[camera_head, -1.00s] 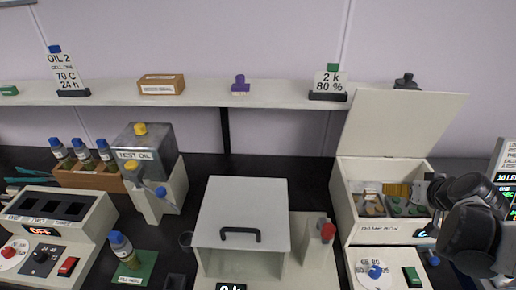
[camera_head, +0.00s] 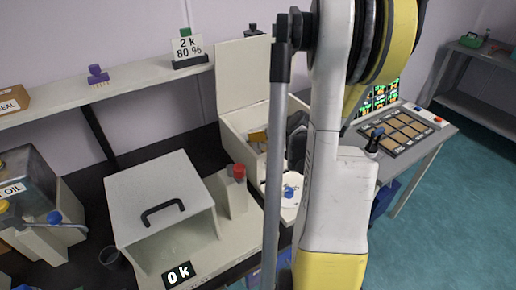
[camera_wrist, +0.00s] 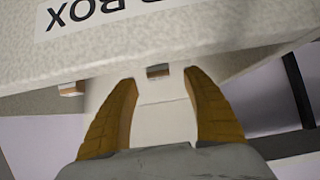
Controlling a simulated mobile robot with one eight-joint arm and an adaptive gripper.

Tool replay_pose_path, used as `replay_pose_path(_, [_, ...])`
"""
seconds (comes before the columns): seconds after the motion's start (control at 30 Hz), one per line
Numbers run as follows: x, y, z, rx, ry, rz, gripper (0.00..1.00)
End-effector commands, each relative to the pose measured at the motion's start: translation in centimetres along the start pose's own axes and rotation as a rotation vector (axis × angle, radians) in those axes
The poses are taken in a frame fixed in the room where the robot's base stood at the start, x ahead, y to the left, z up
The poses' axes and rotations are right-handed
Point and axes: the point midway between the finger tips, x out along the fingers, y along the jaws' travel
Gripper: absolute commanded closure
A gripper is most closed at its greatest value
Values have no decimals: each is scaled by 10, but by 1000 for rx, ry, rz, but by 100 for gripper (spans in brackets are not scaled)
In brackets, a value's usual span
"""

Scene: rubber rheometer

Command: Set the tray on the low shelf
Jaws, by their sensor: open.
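A dark tray-like panel with several tan squares (camera_head: 400,136) lies on a grey table at the right in the head view; I cannot tell if it is the task's tray. A grey shelf unit (camera_head: 474,102) with a low board stands at the far right, above the green floor. My gripper (camera_wrist: 160,76) shows in the wrist view with its two ochre fingers apart and nothing seen held between them. It is close to a pale box (camera_wrist: 215,45) with an upside-down "BOX" label. In the head view my arm hides much of the gripper.
An open white box (camera_head: 240,85) stands behind my arm. A white hooded case with a black handle (camera_head: 160,200) and a red-capped part (camera_head: 238,172) are on the black bench to the left. A wall shelf (camera_head: 110,88) runs above. Green floor (camera_head: 450,210) is clear at right.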

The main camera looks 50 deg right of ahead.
Motion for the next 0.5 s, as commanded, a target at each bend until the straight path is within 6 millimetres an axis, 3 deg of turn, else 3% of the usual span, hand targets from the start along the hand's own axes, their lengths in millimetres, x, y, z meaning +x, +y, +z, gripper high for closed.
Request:
replay_pose_path(0.2, [35, 3, 1, -1, 0, -2, 42])
replay_pose_path(0.43, [36, 3, -1, 0, 0, -1, 42])
replay_pose_path(0.5, [36, 3, -1, 0, 0, -1, 62])
